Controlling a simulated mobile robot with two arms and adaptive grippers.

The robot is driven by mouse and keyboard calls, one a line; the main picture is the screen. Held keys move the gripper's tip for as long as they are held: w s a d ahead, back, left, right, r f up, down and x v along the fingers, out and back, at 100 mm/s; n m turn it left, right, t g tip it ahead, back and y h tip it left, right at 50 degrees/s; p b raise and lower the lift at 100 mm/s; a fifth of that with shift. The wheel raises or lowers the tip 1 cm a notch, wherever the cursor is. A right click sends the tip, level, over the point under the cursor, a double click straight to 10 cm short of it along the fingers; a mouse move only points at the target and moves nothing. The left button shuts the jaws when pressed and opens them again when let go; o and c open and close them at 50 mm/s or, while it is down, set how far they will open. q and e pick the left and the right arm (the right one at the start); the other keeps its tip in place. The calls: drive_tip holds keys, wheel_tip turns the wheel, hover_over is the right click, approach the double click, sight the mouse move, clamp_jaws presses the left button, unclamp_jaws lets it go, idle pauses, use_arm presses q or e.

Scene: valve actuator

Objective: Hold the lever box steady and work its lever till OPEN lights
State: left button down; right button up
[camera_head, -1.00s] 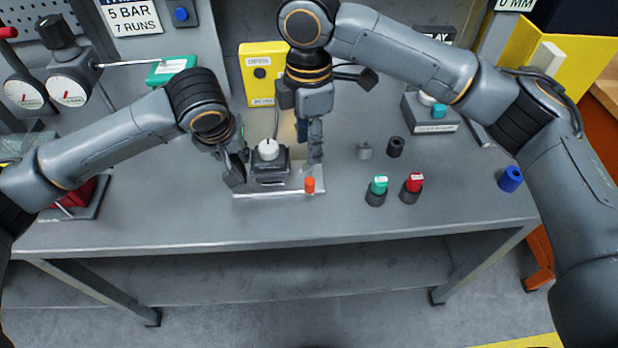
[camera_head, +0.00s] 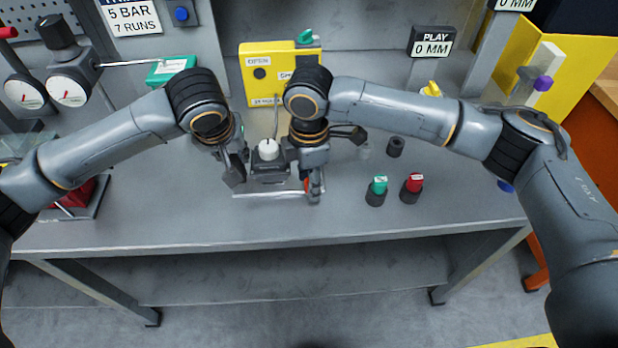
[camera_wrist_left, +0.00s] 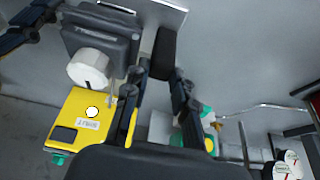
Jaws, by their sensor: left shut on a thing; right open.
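The lever box (camera_head: 270,176) is a dark box with a white round cap (camera_head: 268,149), standing on a pale plate on the bench. It also shows at the upper left of the left wrist view (camera_wrist_left: 104,42). My left gripper (camera_head: 237,174) is shut on a black block (camera_wrist_left: 165,52) at the box's left side. My right gripper (camera_head: 314,188) is open and low at the box's right, close around or beside an orange knob (camera_head: 308,185), mostly hidden. The yellow indicator box (camera_head: 250,90) stands behind; its OPEN lamp (camera_head: 259,73) looks dark. My right arm covers its right part.
Green-topped (camera_head: 378,187) and red-topped (camera_head: 413,185) dark cylinders stand right of the box, with a black one (camera_head: 396,146) behind. Gauges (camera_head: 68,90) are at the left. A PLAY 0 MM sign (camera_head: 432,42) stands at the back. The front bench strip is clear.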

clamp_jaws()
drive_tip(key=d+n, duration=0.1)
drive_tip(key=n, duration=0.1)
drive_tip(key=d+n, duration=0.1)
drive_tip(key=n, duration=0.1)
drive_tip(key=shift+w+d, duration=0.1)
drive_tip(key=shift+w, duration=0.1)
drive_tip(key=d+n, duration=0.1)
drive_tip(key=n, duration=0.1)
drive_tip(key=w+n, duration=0.1)
drive_tip(key=shift+d+n, duration=0.4)
drive_tip(key=n, duration=0.1)
drive_tip(key=w+d+n, duration=0.1)
drive_tip(key=n, duration=0.1)
drive_tip(key=shift+w+d, duration=0.15)
drive_tip(key=shift+w, duration=0.05)
drive_tip(key=shift+w+d+n, duration=0.25)
drive_tip(key=shift+w+n, duration=0.3)
drive_tip(key=shift+n, duration=0.6)
drive_tip(key=shift+w+d+n, duration=0.2)
drive_tip(key=shift+w+n, duration=0.3)
drive_tip(key=shift+n, duration=0.65)
drive_tip(key=shift+r, duration=0.1)
